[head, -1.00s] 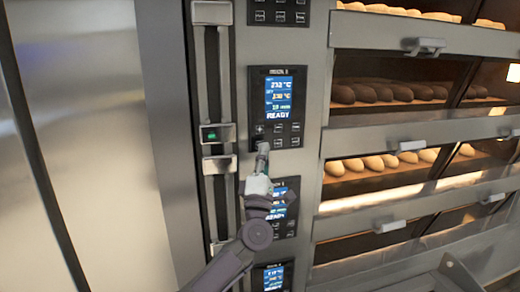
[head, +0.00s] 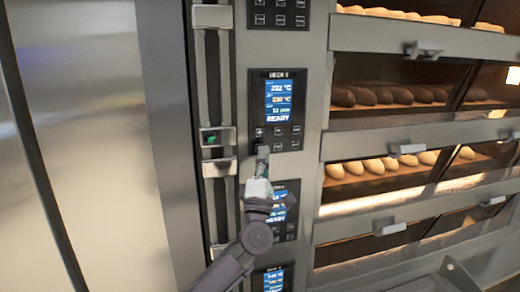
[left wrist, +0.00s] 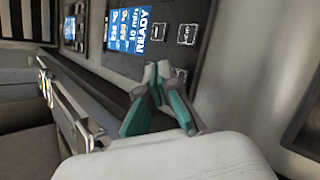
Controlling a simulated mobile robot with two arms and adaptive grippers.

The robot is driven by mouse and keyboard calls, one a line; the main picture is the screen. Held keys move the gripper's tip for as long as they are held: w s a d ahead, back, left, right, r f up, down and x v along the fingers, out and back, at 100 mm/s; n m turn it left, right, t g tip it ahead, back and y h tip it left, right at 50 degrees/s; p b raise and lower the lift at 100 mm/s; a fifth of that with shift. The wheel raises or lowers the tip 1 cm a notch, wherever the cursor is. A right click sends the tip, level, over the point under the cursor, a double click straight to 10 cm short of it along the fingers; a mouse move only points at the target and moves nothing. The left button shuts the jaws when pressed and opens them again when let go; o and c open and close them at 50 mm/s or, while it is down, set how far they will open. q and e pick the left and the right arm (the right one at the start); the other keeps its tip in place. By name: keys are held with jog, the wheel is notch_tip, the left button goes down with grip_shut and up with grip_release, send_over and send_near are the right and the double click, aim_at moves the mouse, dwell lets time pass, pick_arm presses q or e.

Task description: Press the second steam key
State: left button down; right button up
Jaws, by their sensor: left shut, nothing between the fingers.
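The second control panel (head: 292,86) from the top is black, with a blue screen (head: 279,101) reading READY and several small keys below it in two rows. My left gripper (head: 262,150) is shut and empty, its tips at the lower left key of that panel. The gripper hides most of that key, and I cannot tell whether the tips touch it. In the left wrist view the teal and grey fingers (left wrist: 158,75) are together, tips over the panel's key area beside the screen (left wrist: 133,30). My right gripper is not in view.
Another panel (head: 280,191) lies just below, partly covered by my left arm. Vertical rails with metal brackets (head: 212,16) run left of the panels. Oven decks with glass doors, handles (head: 424,48) and bread stand to the right.

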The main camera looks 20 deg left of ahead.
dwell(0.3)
pick_arm(q)
jog(key=shift+w+a+b, duration=0.25)
jog(key=shift+b, duration=0.05)
jog(key=shift+w, duration=0.1)
jog(key=shift+w+a+r+b, duration=0.1)
jog(key=shift+w+a+b, duration=0.1)
jog(key=shift+w+b, duration=0.1)
dwell(0.7)
jog(key=shift+s, duration=0.1)
jog(key=shift+s+d+p, duration=0.25)
jog(key=shift+s+p, duration=0.05)
jog(key=shift+p, duration=0.2)
jog(key=shift+s+d, duration=0.15)
jog(key=shift+s, duration=0.15)
